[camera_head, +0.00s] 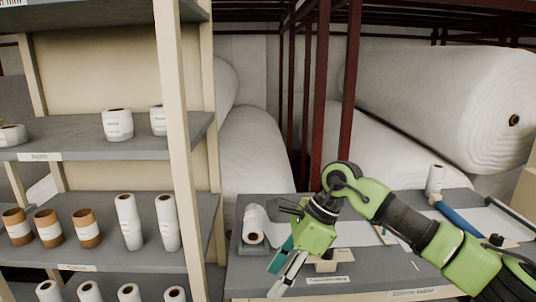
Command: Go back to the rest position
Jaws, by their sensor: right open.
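My right gripper (283,272) is at the end of the green and black arm that comes in from the right. Its fingers point down and to the left, apart and empty, over the front left part of the grey table (235,270). A white roll (254,225) lies in a grey holder on the table, just left of the gripper and apart from it. My left gripper does not show.
A shelf unit (175,120) on the left holds small white rolls (118,125) and brown rolls (86,228). A small white roll (435,179) stands at the table's back right, near a blue tool (458,221).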

